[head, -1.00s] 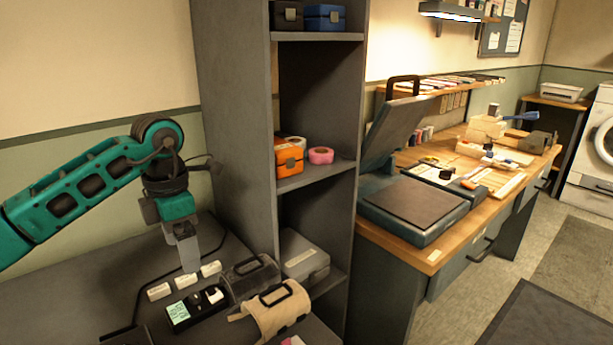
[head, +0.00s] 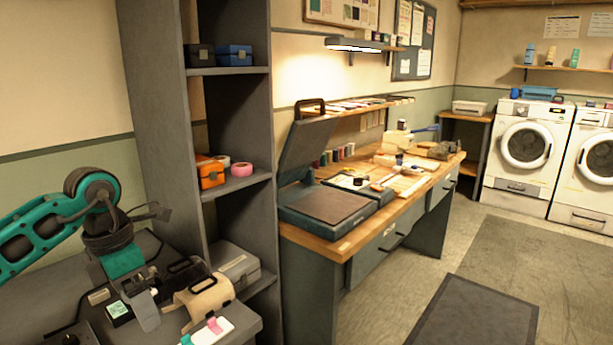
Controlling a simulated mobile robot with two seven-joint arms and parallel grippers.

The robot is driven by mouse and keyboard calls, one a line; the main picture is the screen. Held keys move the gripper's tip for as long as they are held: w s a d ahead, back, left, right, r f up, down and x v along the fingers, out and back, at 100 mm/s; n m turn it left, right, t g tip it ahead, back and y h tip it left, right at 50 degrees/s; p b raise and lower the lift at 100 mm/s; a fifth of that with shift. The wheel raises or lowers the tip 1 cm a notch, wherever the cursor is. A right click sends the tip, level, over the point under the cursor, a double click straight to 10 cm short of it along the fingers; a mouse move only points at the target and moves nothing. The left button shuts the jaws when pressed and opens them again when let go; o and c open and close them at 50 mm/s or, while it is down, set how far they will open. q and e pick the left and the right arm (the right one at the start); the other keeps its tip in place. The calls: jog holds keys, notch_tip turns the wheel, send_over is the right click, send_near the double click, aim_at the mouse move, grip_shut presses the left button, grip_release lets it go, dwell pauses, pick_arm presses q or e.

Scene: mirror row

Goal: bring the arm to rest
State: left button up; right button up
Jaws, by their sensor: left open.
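My left arm (head: 35,235), green with dark joints, comes in from the left. My left gripper (head: 146,318) points down over the grey surface at lower left and is open, with nothing seen between its fingers. Behind and beside it lie a small dark tray with a green label (head: 118,311) and a beige rolled piece with a dark handle (head: 205,298). I cannot tell how far above the surface the fingertips are. My right gripper is not in view.
A tall grey shelf (head: 165,130) stands close to the right of my left arm, holding an orange box (head: 210,175) and blue box (head: 234,55). A wooden workbench (head: 345,240) with an open press is beyond.

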pick_arm(q)
jog(key=s+d+f+g+h+p, duration=0.1)
jog(key=s+d+f+h, duration=0.1)
jog(key=d+h, duration=0.5)
jog(key=s+d+f+g+h, duration=0.1)
jog(key=s+d+f+h, duration=0.15)
jog(key=d, duration=0.75)
jog(key=d+r+n+t+h+p, duration=0.1)
jog(key=d+r+n+t+h, duration=0.55)
jog(key=n+h, duration=0.35)
jog(key=a+f+n+t+y+p, duration=0.1)
jog(key=a+f+n+t+y, duration=0.5)
jog(key=n, duration=0.6)
jog(key=a+f+n+t+y, duration=0.3)
jog(key=f+n+t+y, duration=0.3)
jog(key=n, duration=0.5)
jog(key=s+a+f+n+g+y, duration=0.2)
jog(key=s+f+n+y, duration=0.1)
jog(key=s+f, duration=0.3)
jog(key=s+a+f+n+g+y, duration=0.3)
jog(key=s+f+n+y, duration=0.1)
jog(key=s+f+n, duration=0.2)
jog(key=shift+s+a+f+g+p, duration=0.15)
jog(key=shift+a+f+g+p, duration=0.2)
jog(key=shift+f+p, duration=0.1)
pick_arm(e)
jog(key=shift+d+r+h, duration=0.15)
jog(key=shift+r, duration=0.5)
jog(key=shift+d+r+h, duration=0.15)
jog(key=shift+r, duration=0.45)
